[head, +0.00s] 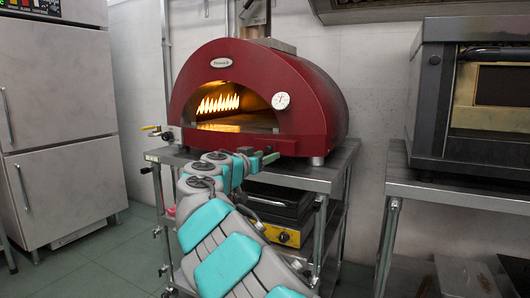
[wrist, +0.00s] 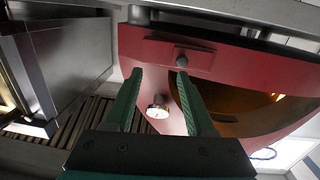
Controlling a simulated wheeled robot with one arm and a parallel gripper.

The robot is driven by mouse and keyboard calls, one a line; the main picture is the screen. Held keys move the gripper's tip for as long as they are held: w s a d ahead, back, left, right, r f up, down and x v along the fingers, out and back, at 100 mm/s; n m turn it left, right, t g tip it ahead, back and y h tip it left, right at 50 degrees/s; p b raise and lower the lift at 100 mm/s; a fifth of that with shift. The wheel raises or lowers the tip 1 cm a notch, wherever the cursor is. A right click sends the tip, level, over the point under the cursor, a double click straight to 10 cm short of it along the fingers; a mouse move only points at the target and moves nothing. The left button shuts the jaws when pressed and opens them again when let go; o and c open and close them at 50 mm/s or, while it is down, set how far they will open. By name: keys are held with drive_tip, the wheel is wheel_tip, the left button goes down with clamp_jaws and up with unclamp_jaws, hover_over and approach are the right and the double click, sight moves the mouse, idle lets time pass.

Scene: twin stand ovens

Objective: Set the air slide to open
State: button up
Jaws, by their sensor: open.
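The red dome oven (head: 325,115) stands on a metal stand, with flames in its mouth. The wrist view shows its front upside down. There a red plate with a small black knob (wrist: 181,60), which looks like the air slide, sits low on the oven front. I cannot tell whether the slide is open or shut. My gripper (wrist: 160,74) is open, its green fingers pointing at the oven front. The knob shows just beyond the right fingertip; contact cannot be told.
A dial gauge (head: 281,101) is on the oven front. A gas pipe with a yellow valve (head: 152,127) is at its left. A black and yellow appliance (head: 285,236) sits on the shelf below. A second oven (head: 430,105) stands on the right, a steel cabinet (head: 60,110) on the left.

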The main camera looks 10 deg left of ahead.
sight(268, 149)
drive_tip(key=shift+t+y, duration=0.3)
drive_tip(key=shift+t, duration=0.1)
drive_tip(key=shift+w+a+p, duration=0.2)
drive_tip(key=shift+w+p, duration=0.4)
drive_tip(key=shift+w, duration=1.3)
drive_tip(key=shift+w+a+p, duration=0.2)
drive_tip(key=shift+w+p, duration=0.35)
drive_tip(key=shift+w, duration=1.35)
clamp_jaws()
